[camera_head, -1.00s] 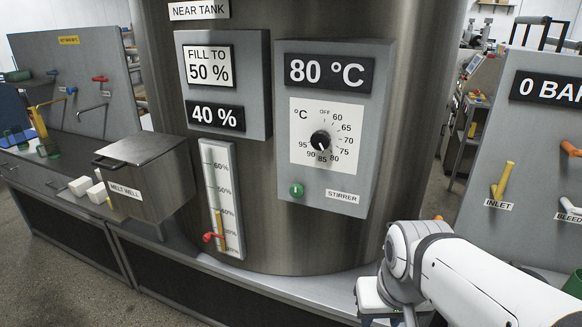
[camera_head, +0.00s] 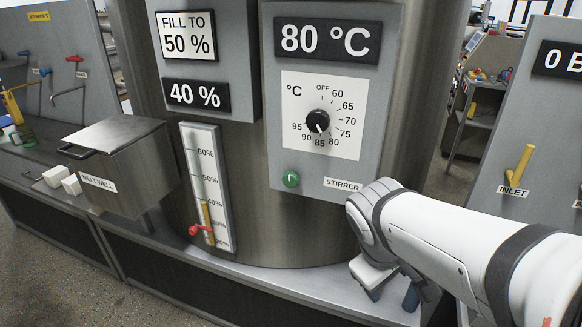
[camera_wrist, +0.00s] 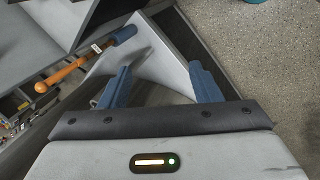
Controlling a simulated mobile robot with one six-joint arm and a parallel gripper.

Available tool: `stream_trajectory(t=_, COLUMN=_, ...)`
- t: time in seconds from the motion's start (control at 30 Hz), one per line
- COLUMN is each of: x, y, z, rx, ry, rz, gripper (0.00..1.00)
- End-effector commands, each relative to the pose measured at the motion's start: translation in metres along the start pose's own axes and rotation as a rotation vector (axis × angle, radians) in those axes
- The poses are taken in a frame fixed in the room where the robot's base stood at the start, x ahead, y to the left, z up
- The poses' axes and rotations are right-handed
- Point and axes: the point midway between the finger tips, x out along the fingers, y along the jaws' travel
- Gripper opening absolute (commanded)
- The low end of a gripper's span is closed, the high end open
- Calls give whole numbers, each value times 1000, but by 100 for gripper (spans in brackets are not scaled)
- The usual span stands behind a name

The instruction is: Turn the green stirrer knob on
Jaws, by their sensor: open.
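The green stirrer knob (camera_head: 291,179) is on the lower left of the grey control panel (camera_head: 385,110), left of the STIRRER label (camera_head: 343,185). A short pale mark shows on its face. My gripper is low at the right in the head view, below and right of the knob and apart from it; its fingers are only partly visible there. In the wrist view my gripper (camera_wrist: 161,88) has its two blue fingers spread apart with nothing between them. The knob does not show in the wrist view.
A black temperature dial (camera_head: 317,121) sits above the knob. Left of the panel are a level gauge (camera_head: 205,180) with a red handle and the melt well box (camera_head: 120,150). The bench ledge (camera_head: 300,279) runs below. A yellow inlet handle (camera_head: 520,165) is at right.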

Motion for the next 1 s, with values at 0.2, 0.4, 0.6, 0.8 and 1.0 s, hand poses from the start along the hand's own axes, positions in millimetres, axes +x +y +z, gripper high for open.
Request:
stream_trajectory(t=0.2, x=26, y=13, z=-68, rx=-722, ry=-117, rz=428, gripper=57)
stream_trajectory(t=0.4, x=-2, y=-6, z=-160, rx=-1239, ry=-221, rz=892, gripper=57)
stream_trajectory(t=0.6, x=-43, y=-53, z=-225, rx=-1503, ry=-297, rz=1269, gripper=57)
stream_trajectory(t=0.8, x=-64, y=-74, z=-248, rx=-1574, ry=-328, rz=1423, gripper=57)
stream_trajectory(t=1.0, x=-58, y=-54, z=-264, rx=-1574, ry=-335, rz=1428, gripper=57)
